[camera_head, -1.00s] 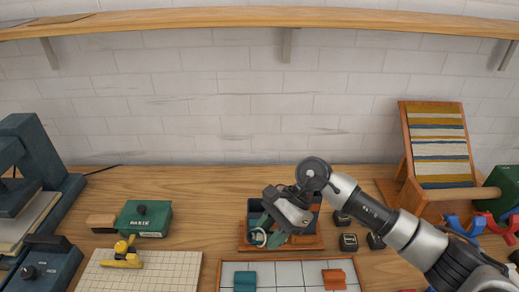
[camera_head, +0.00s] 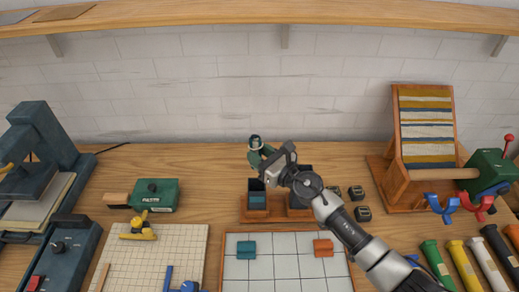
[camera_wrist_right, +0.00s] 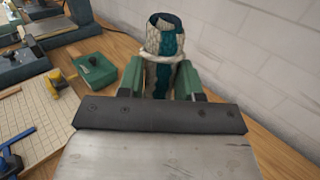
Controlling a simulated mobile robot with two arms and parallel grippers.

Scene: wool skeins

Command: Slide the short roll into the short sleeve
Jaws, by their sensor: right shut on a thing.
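My right gripper (camera_head: 262,154) is shut on a short teal-and-white roll (camera_wrist_right: 164,42). The roll stands upright out of the green fingers in the right wrist view, with a dark rim on top and a pale band around it. In the head view the small green roll (camera_head: 255,143) is held above and behind the wooden stand (camera_head: 256,216). The stand has dark box-like holders, a left one (camera_head: 257,187) with teal inside and a right one partly hidden by my arm. I cannot tell which part is the short sleeve. My left gripper is out of view.
A tiled board (camera_head: 285,270) with a teal piece (camera_head: 246,249) and an orange piece (camera_head: 323,247) lies in front. A green box (camera_head: 155,195) and a cutting grid (camera_head: 185,250) are left. A wooden loom (camera_head: 425,140) and coloured tubes (camera_head: 462,265) are right.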

